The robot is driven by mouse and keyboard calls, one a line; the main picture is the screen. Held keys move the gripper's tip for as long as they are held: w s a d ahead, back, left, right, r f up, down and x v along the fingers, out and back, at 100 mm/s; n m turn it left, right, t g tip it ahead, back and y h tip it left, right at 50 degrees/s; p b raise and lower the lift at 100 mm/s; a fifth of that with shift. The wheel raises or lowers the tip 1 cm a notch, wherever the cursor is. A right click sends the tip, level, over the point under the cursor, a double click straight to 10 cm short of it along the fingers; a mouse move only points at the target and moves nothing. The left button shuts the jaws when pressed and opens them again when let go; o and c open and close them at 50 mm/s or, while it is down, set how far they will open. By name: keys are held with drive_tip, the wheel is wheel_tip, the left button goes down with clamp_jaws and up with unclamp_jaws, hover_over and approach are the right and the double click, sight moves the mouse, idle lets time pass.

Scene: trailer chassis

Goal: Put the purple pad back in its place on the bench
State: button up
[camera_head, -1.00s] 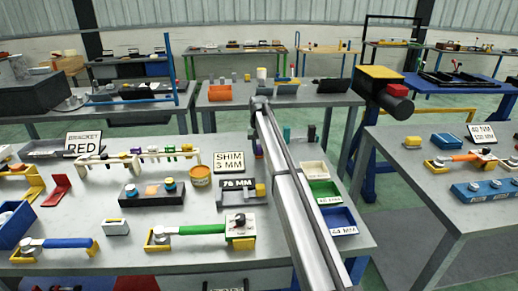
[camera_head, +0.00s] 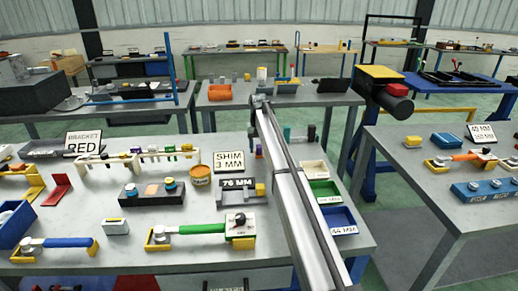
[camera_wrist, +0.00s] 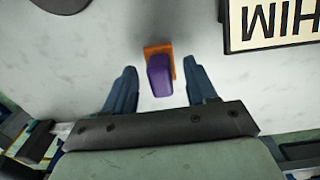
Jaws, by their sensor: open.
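The purple pad (camera_wrist: 160,76) shows in the wrist view with an orange piece (camera_wrist: 158,49) right against it, over the pale bench top. My gripper (camera_wrist: 160,68) is open, with one blue finger on each side of the pad and a visible gap on both sides. I cannot tell the height of the fingers above the bench. In the head view a small bit of purple (camera_head: 257,150) shows beside my arm, right of the SHIM 3 MM sign (camera_head: 229,161). My arm hides the gripper there. I cannot tell which spot is the pad's place.
The SHIM sign also shows at the wrist view's upper right (camera_wrist: 270,24). Left of it in the head view are an orange tin (camera_head: 200,176) and a white rack (camera_head: 135,158). Green (camera_head: 324,191) and blue (camera_head: 337,219) bins stand right of my arm. A 76 MM fixture (camera_head: 242,192) stands in front.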

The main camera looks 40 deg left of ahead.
sight(259, 147)
wheel_tip(259, 147, up, 12)
drive_tip(key=shift+f, duration=0.2)
drive_tip(key=shift+s, duration=0.1)
idle(0.3)
